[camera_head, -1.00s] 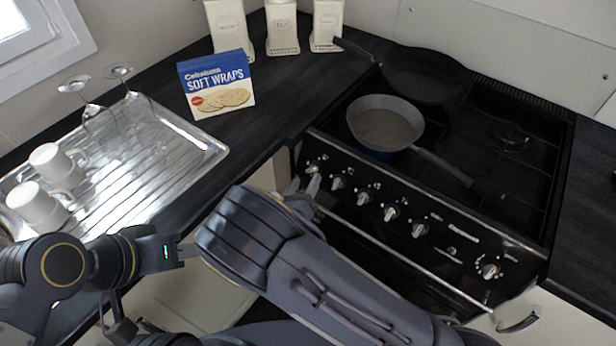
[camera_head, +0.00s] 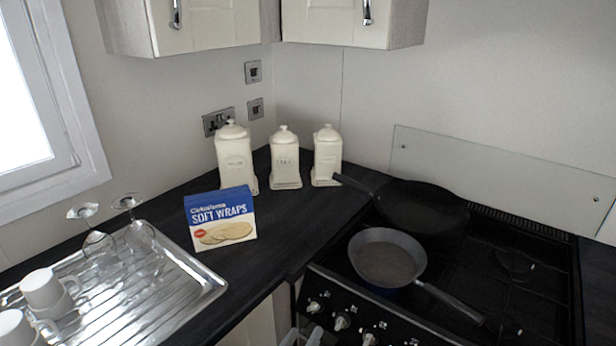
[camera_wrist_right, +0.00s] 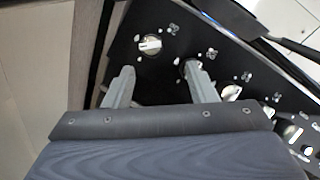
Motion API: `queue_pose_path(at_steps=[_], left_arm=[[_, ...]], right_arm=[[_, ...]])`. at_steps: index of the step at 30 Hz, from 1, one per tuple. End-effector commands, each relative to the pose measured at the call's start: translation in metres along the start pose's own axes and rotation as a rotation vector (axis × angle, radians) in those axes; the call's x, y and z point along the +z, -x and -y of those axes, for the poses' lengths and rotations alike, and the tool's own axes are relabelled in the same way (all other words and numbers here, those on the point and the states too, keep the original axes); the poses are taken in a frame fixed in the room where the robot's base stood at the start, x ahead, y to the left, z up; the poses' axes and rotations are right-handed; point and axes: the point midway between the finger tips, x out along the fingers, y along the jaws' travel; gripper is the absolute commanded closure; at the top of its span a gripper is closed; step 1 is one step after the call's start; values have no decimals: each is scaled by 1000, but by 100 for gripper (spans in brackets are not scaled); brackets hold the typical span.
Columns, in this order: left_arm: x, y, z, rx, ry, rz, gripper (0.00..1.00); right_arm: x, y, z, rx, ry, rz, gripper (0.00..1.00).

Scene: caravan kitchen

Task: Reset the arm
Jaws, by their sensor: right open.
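My right gripper (camera_head: 302,337) shows only as fingertips at the bottom edge of the head view, in front of the cooker's knob panel. In the right wrist view its two grey fingers (camera_wrist_right: 158,88) are apart with nothing between them. They point at the black panel with the knobs (camera_wrist_right: 150,44). My left gripper is not in the head view.
A cooker (camera_head: 510,280) carries a small grey pan (camera_head: 385,262) and a larger dark pan (camera_head: 420,205). A soft wraps box (camera_head: 220,220) stands on the dark counter. White canisters (camera_head: 285,160) stand behind it. A metal draining tray (camera_head: 185,290) holds white mugs (camera_head: 42,290) and glasses.

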Motion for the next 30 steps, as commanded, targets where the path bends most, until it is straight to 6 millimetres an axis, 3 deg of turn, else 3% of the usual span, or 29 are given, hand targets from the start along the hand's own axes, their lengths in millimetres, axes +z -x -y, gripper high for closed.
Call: queue_pose_path(at_steps=[6,11,15,21,30], left_arm=[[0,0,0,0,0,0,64],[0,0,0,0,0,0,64],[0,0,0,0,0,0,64],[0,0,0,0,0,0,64],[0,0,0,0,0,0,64]], right_arm=[[-16,-24,90,-207,-407,-372,49],[-39,-21,155,-406,-770,-659,49],[-57,-4,204,-598,-1106,-882,49],[-70,35,258,-897,-1632,-1156,49],[-58,96,304,-1299,-2449,-1391,49]])
